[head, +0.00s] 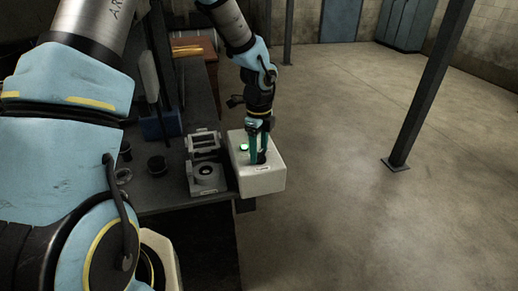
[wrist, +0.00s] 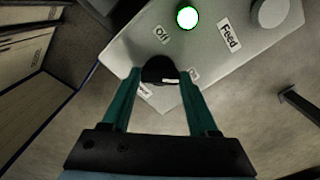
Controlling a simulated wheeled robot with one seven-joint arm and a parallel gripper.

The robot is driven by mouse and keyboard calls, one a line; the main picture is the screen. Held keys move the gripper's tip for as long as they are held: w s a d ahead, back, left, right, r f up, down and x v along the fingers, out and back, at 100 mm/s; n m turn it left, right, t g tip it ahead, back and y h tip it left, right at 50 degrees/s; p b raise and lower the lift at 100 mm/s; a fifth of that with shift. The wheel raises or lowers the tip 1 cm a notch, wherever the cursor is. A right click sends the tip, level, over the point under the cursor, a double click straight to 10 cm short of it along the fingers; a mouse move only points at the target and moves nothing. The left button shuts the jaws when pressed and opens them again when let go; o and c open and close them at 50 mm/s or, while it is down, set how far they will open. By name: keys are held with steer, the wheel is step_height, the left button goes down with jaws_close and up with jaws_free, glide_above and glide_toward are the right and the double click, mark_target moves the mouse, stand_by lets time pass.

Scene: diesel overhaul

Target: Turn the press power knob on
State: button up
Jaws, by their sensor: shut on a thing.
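The press control box (head: 262,181) is a pale box at the right end of the bench. The black power knob (wrist: 159,69) shows in the wrist view between the fingertips of my gripper (wrist: 162,80). My gripper is shut on the knob and reaches down onto the box top in the head view (head: 258,158). An "Off" label (wrist: 161,35) is beside the knob. Another label (wrist: 194,74) at its right is partly hidden and hard to read. A white mark shows at the knob's lower edge. The green lamp (wrist: 187,17) is lit, also in the head view (head: 243,147).
A "Feed" label (wrist: 229,34) and a grey round control (wrist: 270,12) are on the same panel. A grey metal fixture (head: 206,176) stands left of the box on the dark bench (head: 166,196). A dark post (head: 425,90) stands on open floor at right.

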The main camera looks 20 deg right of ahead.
mark_target(259, 153)
steer(key=o, duration=1.4)
step_height(259, 153, up, 11)
steer(key=shift+f+b, duration=0.1)
steer(key=shift+b, duration=0.95)
